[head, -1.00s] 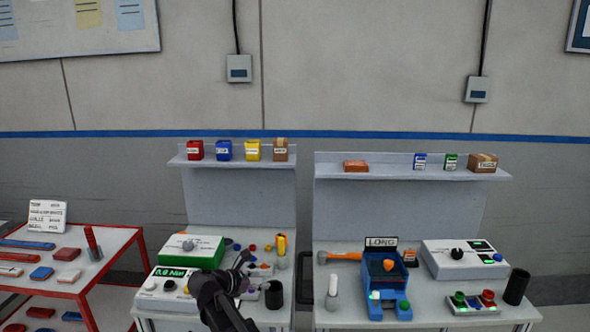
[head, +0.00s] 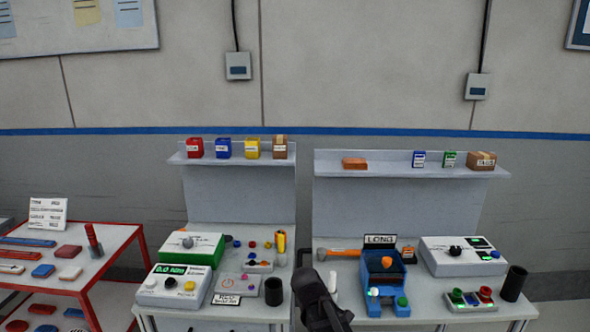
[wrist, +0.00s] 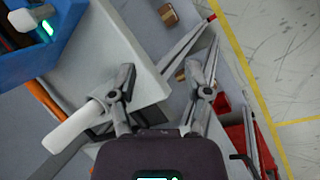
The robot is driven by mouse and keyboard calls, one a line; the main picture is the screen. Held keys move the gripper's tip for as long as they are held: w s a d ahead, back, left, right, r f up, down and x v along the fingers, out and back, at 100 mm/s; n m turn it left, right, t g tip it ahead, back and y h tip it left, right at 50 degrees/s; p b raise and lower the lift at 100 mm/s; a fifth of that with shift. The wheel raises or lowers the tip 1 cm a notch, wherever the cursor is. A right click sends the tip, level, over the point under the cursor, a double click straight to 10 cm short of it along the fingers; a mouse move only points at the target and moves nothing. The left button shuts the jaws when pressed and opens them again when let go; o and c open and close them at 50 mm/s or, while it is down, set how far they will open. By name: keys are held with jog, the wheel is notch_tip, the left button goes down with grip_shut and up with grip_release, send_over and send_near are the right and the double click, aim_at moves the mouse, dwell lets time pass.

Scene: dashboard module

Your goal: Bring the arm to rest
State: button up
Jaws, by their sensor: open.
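My arm shows in the head view at the bottom centre, in front of the gap between the two workbenches. The fingers of my gripper are not clear there. In the wrist view my gripper (wrist: 165,85) has its two dark fingers spread apart with nothing between them. Below and beyond the fingers lie the edge of a grey bench and the floor. A white cylindrical handle (wrist: 70,128) is left of the left finger; I cannot tell whether it is close to it.
The left bench (head: 205,312) holds a green-and-white tester (head: 192,247) and a black cup (head: 273,291). The right bench (head: 420,312) holds a blue fixture (head: 384,282) and a black cylinder (head: 514,283). A red-framed rack (head: 110,262) stands at the left.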

jog(key=s+d+f+m+g+y, duration=0.1)
jog(key=s+d+m+y, duration=0.4)
jog(key=s+m, duration=0.4)
jog(key=shift+d+m+g+p, duration=0.35)
jog(key=shift+d+m, duration=0.15)
jog(key=shift+d, duration=0.35)
